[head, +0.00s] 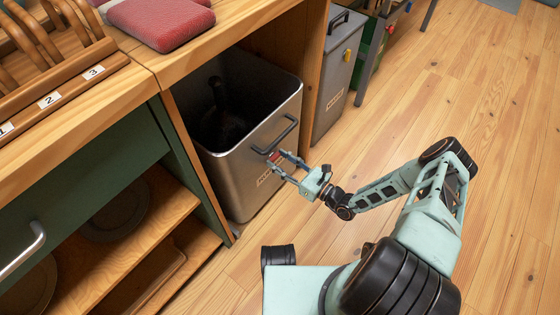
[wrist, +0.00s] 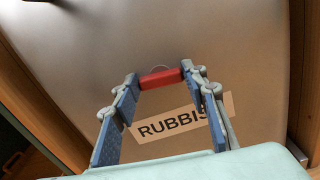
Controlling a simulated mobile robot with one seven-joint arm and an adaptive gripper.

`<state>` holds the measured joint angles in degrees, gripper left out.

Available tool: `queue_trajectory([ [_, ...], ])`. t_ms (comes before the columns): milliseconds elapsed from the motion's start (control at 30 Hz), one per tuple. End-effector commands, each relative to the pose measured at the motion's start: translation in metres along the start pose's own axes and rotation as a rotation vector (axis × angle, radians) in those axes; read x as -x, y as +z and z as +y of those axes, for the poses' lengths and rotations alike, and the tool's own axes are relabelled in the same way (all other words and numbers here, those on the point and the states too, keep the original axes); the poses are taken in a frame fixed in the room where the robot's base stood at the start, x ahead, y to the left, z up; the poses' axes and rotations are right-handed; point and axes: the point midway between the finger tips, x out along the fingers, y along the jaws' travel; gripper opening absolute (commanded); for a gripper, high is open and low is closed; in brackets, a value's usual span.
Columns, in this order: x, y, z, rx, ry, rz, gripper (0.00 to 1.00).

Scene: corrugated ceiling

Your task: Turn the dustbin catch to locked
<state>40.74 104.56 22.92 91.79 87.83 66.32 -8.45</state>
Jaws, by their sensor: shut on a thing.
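The dustbin (head: 250,165) is a grey metal bin with an open top and a dark inside, standing in a bay under the wooden counter. Its front has a dark bar handle (head: 276,136). The catch is a small red bar (head: 274,157) below the handle. In the wrist view the red catch (wrist: 161,78) lies roughly level across the picture, above a label reading "RUBBIS", its end covered by a finger. My gripper (head: 284,166) reaches the bin's front. In the wrist view my gripper (wrist: 160,82) has its two fingertips against the catch's two ends, shut on it.
A second grey bin (head: 338,75) with a yellow catch (head: 347,55) stands to the right, and a green container (head: 374,50) beyond it. Shelves with plates are at left. A red cloth-like item (head: 160,20) lies on the counter. The wooden floor at right is clear.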

Motion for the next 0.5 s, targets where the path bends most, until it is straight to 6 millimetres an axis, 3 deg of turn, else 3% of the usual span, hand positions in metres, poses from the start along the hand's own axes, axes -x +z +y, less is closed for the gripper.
queue_trajectory([
  [500,-0.0007,-0.0015,-0.002,-0.464,0.0,-0.001,0.16],
])
